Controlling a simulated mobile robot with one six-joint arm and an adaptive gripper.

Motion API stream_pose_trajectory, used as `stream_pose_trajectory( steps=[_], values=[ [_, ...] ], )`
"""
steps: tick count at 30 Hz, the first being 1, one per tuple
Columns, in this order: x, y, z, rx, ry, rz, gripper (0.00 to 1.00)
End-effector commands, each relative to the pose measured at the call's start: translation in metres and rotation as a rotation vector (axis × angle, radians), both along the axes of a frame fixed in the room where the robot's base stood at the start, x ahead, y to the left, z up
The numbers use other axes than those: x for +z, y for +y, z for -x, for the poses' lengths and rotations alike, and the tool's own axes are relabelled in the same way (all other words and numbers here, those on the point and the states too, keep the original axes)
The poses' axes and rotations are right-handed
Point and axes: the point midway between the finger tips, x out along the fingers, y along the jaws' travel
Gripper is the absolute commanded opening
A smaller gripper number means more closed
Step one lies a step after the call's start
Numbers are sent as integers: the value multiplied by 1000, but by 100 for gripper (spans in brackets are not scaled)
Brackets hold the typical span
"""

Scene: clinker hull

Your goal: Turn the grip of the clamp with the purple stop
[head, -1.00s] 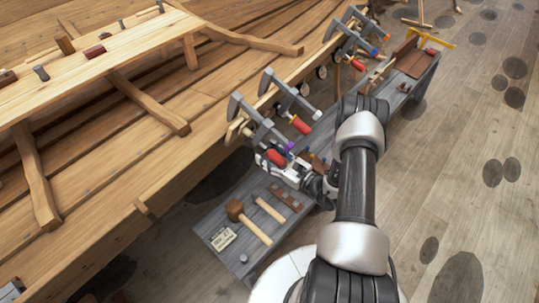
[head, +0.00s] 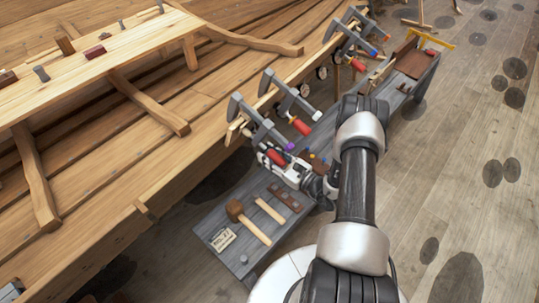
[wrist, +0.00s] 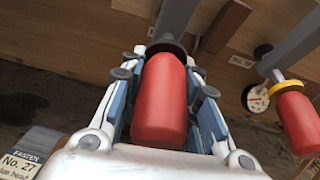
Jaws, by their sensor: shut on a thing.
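The clamp with the purple stop (head: 290,147) is the nearest of the grey bar clamps on the hull's plank edge. Its red grip (head: 277,157) is partly covered by my gripper (head: 270,159). In the wrist view the red grip (wrist: 162,100) lies lengthwise between the two fingers of my gripper (wrist: 163,75). The fingers are shut on it, one on each side. The purple stop cannot be made out in the wrist view.
A neighbouring clamp with a yellow collar (wrist: 285,87) and red grip (wrist: 300,120) stands close on the right in the wrist view. Below my gripper is a grey bench (head: 215,222) with a mallet (head: 236,210) and a label card (head: 223,238). More clamps stand farther along the plank.

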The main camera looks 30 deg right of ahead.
Motion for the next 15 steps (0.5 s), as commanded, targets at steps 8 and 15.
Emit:
stream_pose_trajectory(
  steps=[8, 15],
  values=[
    [-1, 1, 1, 35, 36, -78, 6],
    [-2, 3, 2, 106, 110, -236, 6]
  ],
)
